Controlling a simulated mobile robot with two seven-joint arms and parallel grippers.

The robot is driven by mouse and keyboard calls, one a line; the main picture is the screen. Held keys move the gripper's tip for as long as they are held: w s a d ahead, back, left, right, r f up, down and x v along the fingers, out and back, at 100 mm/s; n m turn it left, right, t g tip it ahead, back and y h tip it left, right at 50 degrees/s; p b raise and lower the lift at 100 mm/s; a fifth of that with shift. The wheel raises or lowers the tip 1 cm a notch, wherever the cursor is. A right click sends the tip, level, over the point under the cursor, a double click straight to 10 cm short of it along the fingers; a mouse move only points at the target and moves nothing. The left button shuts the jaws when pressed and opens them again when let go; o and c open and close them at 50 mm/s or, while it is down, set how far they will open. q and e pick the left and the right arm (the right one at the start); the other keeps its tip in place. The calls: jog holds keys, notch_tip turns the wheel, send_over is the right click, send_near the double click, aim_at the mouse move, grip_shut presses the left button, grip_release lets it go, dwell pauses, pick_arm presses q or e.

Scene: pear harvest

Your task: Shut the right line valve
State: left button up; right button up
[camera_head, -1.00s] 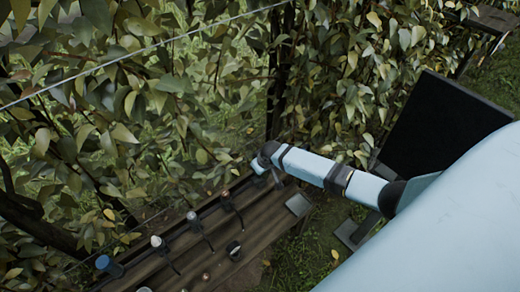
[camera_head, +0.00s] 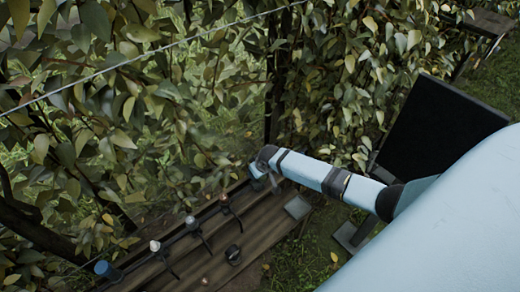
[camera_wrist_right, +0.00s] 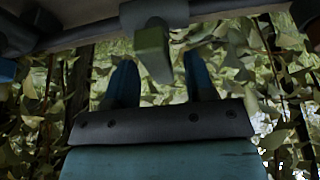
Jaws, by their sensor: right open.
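In the right wrist view a green, blocky handle (camera_wrist_right: 153,50) hangs below a grey fitting on a dark bar; I take it for the line valve. My right gripper (camera_wrist_right: 163,78) is open, its two blue fingers apart on either side of the handle's lower end. I cannot tell whether either finger touches it. In the head view my right gripper (camera_head: 258,171) is small at the end of my right arm, by the far right end of a wooden plank (camera_head: 215,240). The valve is not clear there. My left gripper is out of view.
Several dark stems with pale or brown tops, one of them white (camera_head: 155,246), stand along the plank, with a blue cap (camera_head: 103,267) at the near left. Dense foliage and a wire (camera_head: 150,57) lie behind. A black panel (camera_head: 440,130) stands at right.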

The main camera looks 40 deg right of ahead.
jog(key=v, duration=1.3)
jog(key=shift+s+r, duration=0.2)
jog(key=shift+r, duration=0.15)
jog(key=s+a+f+n+t+y, duration=0.1)
jog(key=s+a+f+t+y, duration=0.1)
jog(key=s+a+f, duration=0.5)
jog(key=s+a+r+t, duration=0.1)
jog(key=s+a+t, duration=0.1)
jog(key=s+a, duration=0.3)
jog(key=s+a+r+n+t, duration=0.1)
jog(key=s+a+r+t, duration=0.1)
jog(key=s+a, duration=0.3)
jog(key=s, duration=0.4)
jog(key=shift+s+r+t+y, duration=0.15)
jog(key=shift+r+t+y, duration=0.15)
